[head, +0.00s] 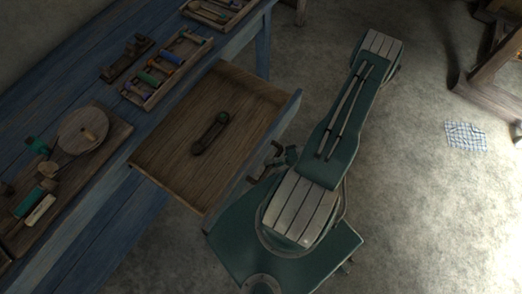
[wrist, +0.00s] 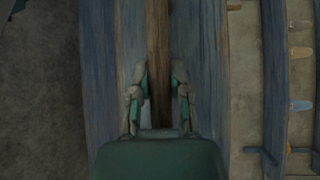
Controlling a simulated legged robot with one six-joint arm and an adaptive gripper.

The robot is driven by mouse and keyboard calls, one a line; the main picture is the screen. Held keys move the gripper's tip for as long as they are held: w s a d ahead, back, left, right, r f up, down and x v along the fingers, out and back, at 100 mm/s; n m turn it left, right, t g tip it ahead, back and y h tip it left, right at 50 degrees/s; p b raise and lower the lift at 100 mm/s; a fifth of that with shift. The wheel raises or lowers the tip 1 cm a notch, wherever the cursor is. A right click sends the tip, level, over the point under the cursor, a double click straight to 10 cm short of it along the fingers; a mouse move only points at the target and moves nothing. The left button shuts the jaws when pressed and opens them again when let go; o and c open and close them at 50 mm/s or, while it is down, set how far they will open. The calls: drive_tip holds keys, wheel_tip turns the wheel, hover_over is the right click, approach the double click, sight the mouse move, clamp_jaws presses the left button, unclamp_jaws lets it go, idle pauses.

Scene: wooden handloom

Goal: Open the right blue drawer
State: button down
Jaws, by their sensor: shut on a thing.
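The blue-fronted drawer (head: 254,150) stands pulled out from the blue workbench in the head view, its wooden inside showing. A dark elongated metal-looking piece (head: 210,133) lies on its floor. My gripper (head: 281,160) is at the outer side of the drawer's blue front, at a dark handle (head: 265,172), and is shut on it. The fingers partly hide the handle. In the wrist view my gripper (wrist: 158,95) has its two fingers either side of a brown wooden strip; the grip itself is dim there.
The workbench (head: 105,190) carries a tool tray (head: 150,97), another tray (head: 232,20) and a board with a round wooden disc (head: 83,131). A checked cloth (head: 466,137) lies on the floor at right. Open floor surrounds my body on the right.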

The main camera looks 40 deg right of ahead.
drive_tip(key=shift+s+d+f, duration=0.1)
drive_tip(key=shift+s+d, duration=0.1)
drive_tip(key=shift+s, duration=0.55)
drive_tip(key=c, duration=0.6)
unclamp_jaws()
drive_tip(key=shift+d, duration=0.15)
drive_tip(key=v, duration=1.1)
drive_tip(key=shift+s+d, duration=0.2)
drive_tip(key=shift+d, duration=0.15)
